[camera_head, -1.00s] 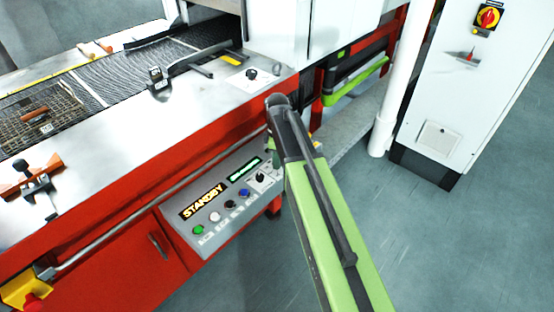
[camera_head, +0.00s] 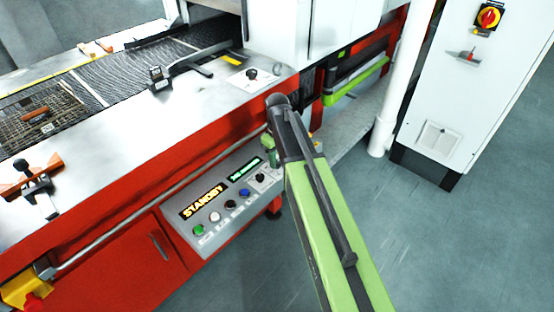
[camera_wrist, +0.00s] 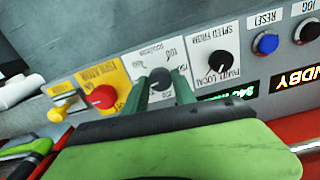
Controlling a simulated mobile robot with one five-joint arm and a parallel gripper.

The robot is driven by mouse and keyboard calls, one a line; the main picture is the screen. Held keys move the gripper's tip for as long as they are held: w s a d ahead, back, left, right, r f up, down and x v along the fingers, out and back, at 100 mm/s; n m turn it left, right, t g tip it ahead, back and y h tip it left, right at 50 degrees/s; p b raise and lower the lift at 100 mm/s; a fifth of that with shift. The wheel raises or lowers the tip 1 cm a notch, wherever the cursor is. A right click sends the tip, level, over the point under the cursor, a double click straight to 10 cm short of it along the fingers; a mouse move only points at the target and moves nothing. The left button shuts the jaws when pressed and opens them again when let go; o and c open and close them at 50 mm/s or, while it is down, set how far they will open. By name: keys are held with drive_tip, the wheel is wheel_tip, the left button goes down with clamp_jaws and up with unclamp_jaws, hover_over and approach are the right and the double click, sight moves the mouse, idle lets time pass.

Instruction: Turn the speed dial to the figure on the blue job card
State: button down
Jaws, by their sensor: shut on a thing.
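The speed dial (camera_wrist: 159,78) is a dark round knob on a white plate with printed figures around it. It shows in the wrist view, in a panel that appears upside down. My gripper (camera_wrist: 160,86) has its two green fingers on either side of the dial, closed on it. The fingers cover part of the scale, and the pointer cannot be made out. In the head view my arm hides the dial. A green speed display (camera_head: 245,170) is lit, its figures too small to read surely. I see no blue job card in either view.
Close to the dial are a red knob (camera_wrist: 101,97) on a yellow plate and the black speed-from selector (camera_wrist: 219,63). An amber display (camera_head: 202,201) reads STANDBY. The belt's steel deck (camera_head: 130,140) lies above the panel. Open floor (camera_head: 450,240) is to the right.

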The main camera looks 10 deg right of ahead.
drive_tip(key=shift+s+m, duration=0.1)
drive_tip(key=shift+m, duration=0.5)
drive_tip(key=c, duration=1)
unclamp_jaws()
wheel_tip(320, 180, up, 17)
drive_tip(key=p, duration=1.7)
drive_tip(key=shift+r, duration=0.2)
